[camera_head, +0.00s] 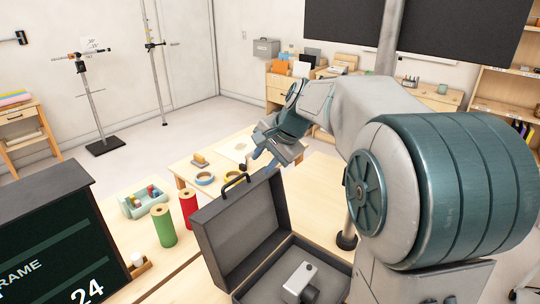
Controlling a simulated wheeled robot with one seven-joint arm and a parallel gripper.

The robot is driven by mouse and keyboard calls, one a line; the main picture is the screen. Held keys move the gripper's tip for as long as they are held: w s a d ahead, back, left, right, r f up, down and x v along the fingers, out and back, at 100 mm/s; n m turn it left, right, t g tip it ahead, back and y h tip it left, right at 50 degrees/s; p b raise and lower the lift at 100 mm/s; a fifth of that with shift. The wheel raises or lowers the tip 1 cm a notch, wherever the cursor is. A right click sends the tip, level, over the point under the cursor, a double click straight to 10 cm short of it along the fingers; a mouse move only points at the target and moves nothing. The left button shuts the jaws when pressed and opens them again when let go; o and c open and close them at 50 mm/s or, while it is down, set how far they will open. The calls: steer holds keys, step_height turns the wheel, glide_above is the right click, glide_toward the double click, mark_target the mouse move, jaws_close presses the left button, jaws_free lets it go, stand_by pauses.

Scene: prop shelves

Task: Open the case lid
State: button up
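The dark grey case stands on the wooden table at the bottom centre. Its lid (247,236) is raised, standing roughly upright and tilted back a little, with a black handle (234,181) on its top edge. The base (262,291) is open to view and holds a light grey camera-like object (301,281). My gripper (262,163) is just beyond the lid's top edge, to the right of the handle, pointing down. Its fingertips are small and partly hidden, so I cannot tell their gap or whether they touch the lid.
Left of the case are a red roll (188,207), a green roll (163,226) and a pale green tray (145,201). A black slate board (50,245) stands at lower left. Open floor lies beyond, with stands (104,146).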

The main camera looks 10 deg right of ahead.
steer(key=v, duration=0.3)
steer(key=shift+s+d+r, duration=0.1)
steer(key=shift+d+r, duration=0.05)
steer(key=shift+r, duration=0.2)
